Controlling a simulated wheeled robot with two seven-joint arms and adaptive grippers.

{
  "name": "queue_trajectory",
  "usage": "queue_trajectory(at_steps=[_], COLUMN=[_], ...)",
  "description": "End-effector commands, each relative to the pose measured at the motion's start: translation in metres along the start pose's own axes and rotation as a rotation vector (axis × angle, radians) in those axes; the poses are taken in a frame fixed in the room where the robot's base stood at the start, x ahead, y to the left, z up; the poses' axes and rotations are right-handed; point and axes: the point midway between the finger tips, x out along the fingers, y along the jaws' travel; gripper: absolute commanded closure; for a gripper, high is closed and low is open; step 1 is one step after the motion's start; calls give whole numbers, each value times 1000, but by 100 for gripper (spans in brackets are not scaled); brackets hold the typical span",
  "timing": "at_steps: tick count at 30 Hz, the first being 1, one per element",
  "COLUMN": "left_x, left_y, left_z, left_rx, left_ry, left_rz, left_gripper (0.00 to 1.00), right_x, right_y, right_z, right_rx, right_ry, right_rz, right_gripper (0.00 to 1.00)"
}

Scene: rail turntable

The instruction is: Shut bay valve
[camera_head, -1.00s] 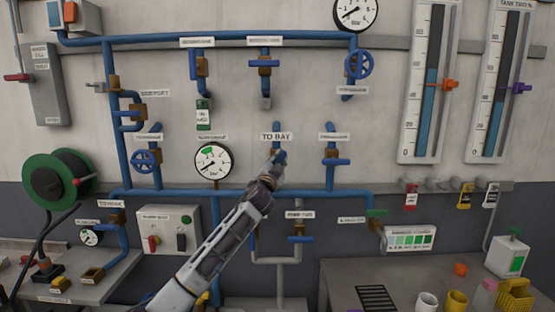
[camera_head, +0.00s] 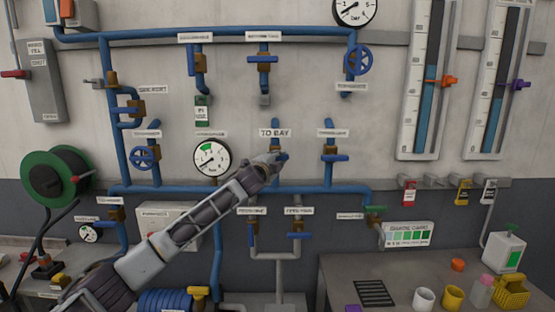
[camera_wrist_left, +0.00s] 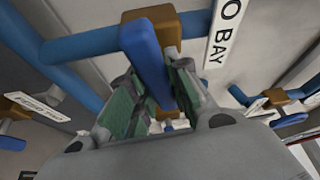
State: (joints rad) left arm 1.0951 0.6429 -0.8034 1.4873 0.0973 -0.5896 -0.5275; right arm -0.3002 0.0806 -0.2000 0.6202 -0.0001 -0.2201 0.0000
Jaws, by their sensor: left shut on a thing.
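The bay valve sits under the "TO BAY" sign (camera_head: 275,133) on a blue vertical pipe in the middle of the wall. My left gripper (camera_head: 279,158) is at the valve and covers most of it in the head view. In the left wrist view the valve's blue lever handle (camera_wrist_left: 146,62) lies between the green-padded fingers (camera_wrist_left: 155,95), which are shut on it. The brown valve body (camera_wrist_left: 165,24) shows behind the handle. The handle's exact angle to its pipe is hard to tell. My right gripper is not in view.
A round gauge (camera_head: 210,158) is left of the valve. Another blue-handled valve (camera_head: 330,157) is to the right. A horizontal blue pipe (camera_head: 315,189) runs just below. A bench (camera_head: 335,275) with cups stands at the lower right.

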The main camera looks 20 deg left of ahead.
Motion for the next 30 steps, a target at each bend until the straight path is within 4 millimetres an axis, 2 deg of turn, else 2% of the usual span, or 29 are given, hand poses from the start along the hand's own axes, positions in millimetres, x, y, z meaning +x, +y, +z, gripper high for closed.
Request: queue_trajectory(at_steps=[10,26,27,30], left_x=[0,0,0,0], left_y=[4,4,5,4], left_z=[0,-1,-1,-1], left_rx=[130,150,150,150], left_ry=[0,0,1,0], left_rz=[56,66,66,65], left_gripper=[100,100,76,63], right_x=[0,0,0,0], right_y=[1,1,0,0], right_z=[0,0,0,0], right_rx=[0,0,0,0], right_ry=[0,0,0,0], right_rz=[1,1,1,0], right_gripper=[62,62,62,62])
